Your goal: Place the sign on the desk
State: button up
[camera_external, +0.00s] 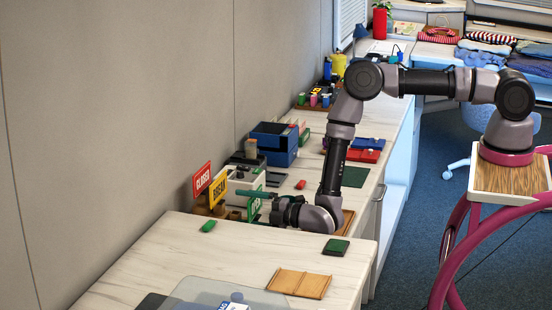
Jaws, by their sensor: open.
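Several small signs stand in wooden blocks near the wall: a red CLOSED sign (202,180), a yellow BREAK sign (218,190) and a green sign (256,206), likely OPEN. My gripper (250,202) reaches left, low over the counter, with its fingers open around or just beside the green sign; I cannot tell whether they touch it. The gripper body partly hides the green sign. The near pale desk top (190,250) lies in front of the signs. The sign blocks (218,209) are partly hidden.
A blue box (274,142) and a red-and-blue case (366,149) stand behind. The middle of the near top is fairly clear.

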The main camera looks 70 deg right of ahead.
jog(key=s, duration=1)
jog(key=w+d+r+m, duration=0.2)
jog(key=w+r+m, duration=0.3)
jog(key=r, duration=0.6)
notch_tip(320, 180, up, 8)
jog(key=m+g, duration=0.1)
jog(key=g, duration=0.1)
send_over(259, 216)
jog(key=s+d+r+m+g, duration=0.1)
jog(key=d+r+m, duration=0.25)
jog(key=r, duration=0.85)
jog(key=s+d+r+m+g+y, duration=0.15)
jog(key=s+d+r+m, duration=0.25)
jog(key=s+r, duration=0.6)
jog(key=s+d+r+m+g, duration=0.3)
jog(key=s+r, duration=0.4)
jog(key=s, duration=0.5)
jog(key=s+d+m+g, duration=0.1)
jog(key=s+m, duration=0.1)
jog(key=s, duration=0.9)
jog(key=s+d+m+g, duration=0.2)
jog(key=s+m, duration=0.1)
jog(key=s, duration=0.7)
jog(key=shift+s+d+r+m, duration=0.25)
jog(key=shift+s+r+m, duration=0.1)
jog(key=shift+r, duration=0.05)
